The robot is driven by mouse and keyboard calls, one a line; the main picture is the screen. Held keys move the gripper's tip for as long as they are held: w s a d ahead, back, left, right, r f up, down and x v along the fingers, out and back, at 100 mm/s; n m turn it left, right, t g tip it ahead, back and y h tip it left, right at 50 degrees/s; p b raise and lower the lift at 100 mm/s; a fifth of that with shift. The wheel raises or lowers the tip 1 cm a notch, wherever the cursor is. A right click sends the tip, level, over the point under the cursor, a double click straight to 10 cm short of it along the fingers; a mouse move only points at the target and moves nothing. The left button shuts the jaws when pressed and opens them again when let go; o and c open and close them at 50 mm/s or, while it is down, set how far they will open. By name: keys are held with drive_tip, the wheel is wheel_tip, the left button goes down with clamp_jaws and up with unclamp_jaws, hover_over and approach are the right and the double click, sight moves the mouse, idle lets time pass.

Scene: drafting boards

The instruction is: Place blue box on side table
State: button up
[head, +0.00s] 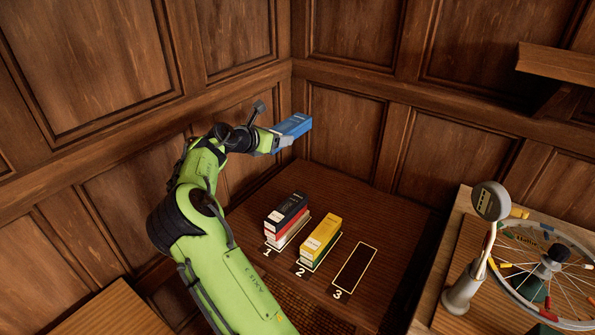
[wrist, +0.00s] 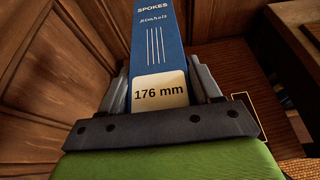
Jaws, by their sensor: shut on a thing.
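The blue box (head: 293,125) is held up in the air by my gripper (head: 277,137), above the back of the dark wooden table. In the wrist view the blue box (wrist: 157,40) fills the space between the fingers of my gripper (wrist: 161,88). Its end label reads "176 mm" and its face reads "SPOKES". The dark wooden table (head: 375,215) has marked places 1, 2 and 3. Which surface is the side table, I cannot tell for sure.
Place 1 holds a stack with a black box (head: 286,210) on top, over red and white. Place 2 holds a yellow box (head: 320,236) above a green one. Outlined place 3 (head: 355,268) is bare. A spoked wheel (head: 545,270) and dial gauge (head: 489,202) stand on the right bench. Panelled walls enclose the corner.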

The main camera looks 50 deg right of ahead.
drive_tip(key=s+d+f+b, duration=0.3)
drive_tip(key=s+d+f, duration=0.3)
drive_tip(key=f, duration=0.4)
drive_tip(key=b, duration=0.7)
hover_over(350, 275)
wheel_tip(350, 275, down, 20)
wheel_tip(350, 275, down, 10)
drive_tip(key=b, duration=0.6)
drive_tip(key=shift+d+b, duration=0.1)
drive_tip(key=shift+b, duration=0.2)
drive_tip(key=shift+r, duration=0.15)
drive_tip(key=o, duration=1.2)
drive_tip(key=p+v, duration=0.1)
drive_tip(key=v, duration=0.5)
drive_tip(key=shift+a+r, duration=0.25)
drive_tip(key=shift+a, duration=0.1)
drive_tip(key=a+p, duration=0.1)
drive_tip(key=p, duration=0.2)
drive_tip(key=shift+r+p, duration=0.2)
drive_tip(key=shift+p, duration=0.15)
drive_tip(key=a+r+p, duration=0.1)
drive_tip(key=p, duration=0.1)
drive_tip(key=shift+s+p, duration=0.15)
drive_tip(key=shift+p, duration=0.15)
drive_tip(key=shift+p+v, duration=1)
drive_tip(key=shift+p, duration=0.15)
drive_tip(key=shift+s+a+p, duration=0.1)
drive_tip(key=shift+a+p, duration=0.3)
drive_tip(key=shift+a, duration=0.1)
drive_tip(key=shift+f, duration=0.15)
